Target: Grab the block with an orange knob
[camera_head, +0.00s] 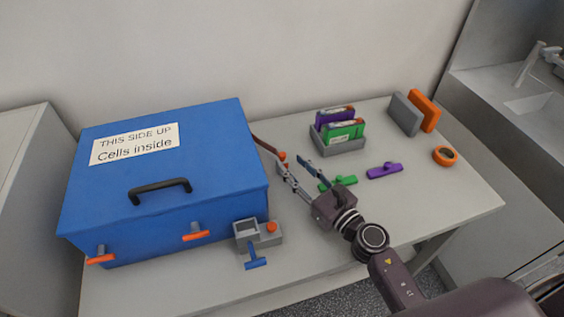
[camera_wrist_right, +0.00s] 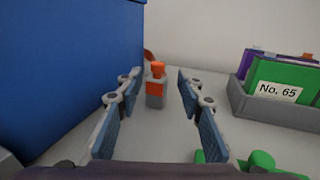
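A small grey block with an orange knob (camera_wrist_right: 156,88) stands upright on the table beyond my right gripper (camera_wrist_right: 161,78), between the two fingers as seen in the right wrist view. A gap of table shows on each side of it. In the head view only the block's orange knob (camera_head: 283,156) shows clearly, near the fingertips and beside the blue box; the rest is mostly hidden by a finger. My right gripper (camera_head: 293,163) is open and empty, its fingers reaching towards the block. My left gripper is not in view.
A large blue box (camera_head: 229,150) stands close on the left. A grey tray (camera_head: 345,147) holds purple and green cases on the right. Green (camera_head: 345,181) and purple (camera_head: 385,171) handled pieces lie nearby. A grey fixture with an orange button (camera_head: 268,240) stands in front.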

